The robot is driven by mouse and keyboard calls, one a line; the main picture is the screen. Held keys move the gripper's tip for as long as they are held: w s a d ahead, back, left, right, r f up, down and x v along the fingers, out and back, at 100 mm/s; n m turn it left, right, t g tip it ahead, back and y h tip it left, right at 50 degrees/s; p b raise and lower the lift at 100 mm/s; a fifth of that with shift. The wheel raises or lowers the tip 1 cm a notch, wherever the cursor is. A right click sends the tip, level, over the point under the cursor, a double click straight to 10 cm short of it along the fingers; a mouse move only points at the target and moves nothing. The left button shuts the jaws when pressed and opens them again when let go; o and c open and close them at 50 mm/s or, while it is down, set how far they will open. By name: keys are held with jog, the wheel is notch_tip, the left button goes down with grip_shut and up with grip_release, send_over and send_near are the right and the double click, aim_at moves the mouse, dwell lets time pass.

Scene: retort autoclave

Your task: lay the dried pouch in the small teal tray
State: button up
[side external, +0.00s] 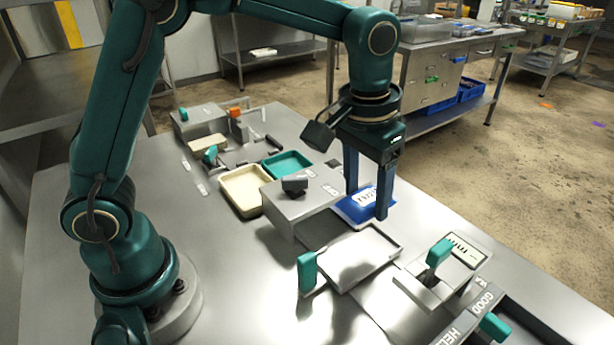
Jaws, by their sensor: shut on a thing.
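My gripper (366,205) points straight down, right of the middle of the bench. Its two blue fingers are shut on the opposite sides of a blue pouch with a white printed label (364,196). The pouch is roughly level; I cannot tell whether it touches the surface beneath. The fingers hide part of its edges. The small teal tray (287,165) lies to the left of my gripper, behind the grey box, and looks empty. Its front right corner is close to the box.
A grey metal box (300,205) with a dark knob stands between the teal tray and my gripper. A cream tray (243,190) lies beside the teal one. A shallow metal tray (355,258) and teal-handled fixtures (438,254) occupy the front right.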

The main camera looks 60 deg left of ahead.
notch_tip(320, 180, up, 5)
jog(key=shift+r, duration=0.1)
jog(key=w+a+n, duration=0.2)
jog(key=a+n, duration=0.5)
jog(key=a, duration=0.6)
jog(key=s+a+n+g+y, duration=0.1)
jog(key=s+a+n, duration=0.2)
jog(key=a+n, duration=0.5)
jog(key=s+a+n, duration=0.3)
jog(key=s+a, duration=0.1)
jog(key=a, duration=0.8)
send_near(293, 162)
jog(key=s+d, duration=0.1)
jog(key=d+f, duration=0.1)
jog(key=s+d+f, duration=0.1)
jog(key=shift+s+d+f, duration=0.2)
jog(key=shift+s+d, duration=0.1)
jog(key=shift+d, duration=0.1)
jog(key=shift+f, duration=1.95)
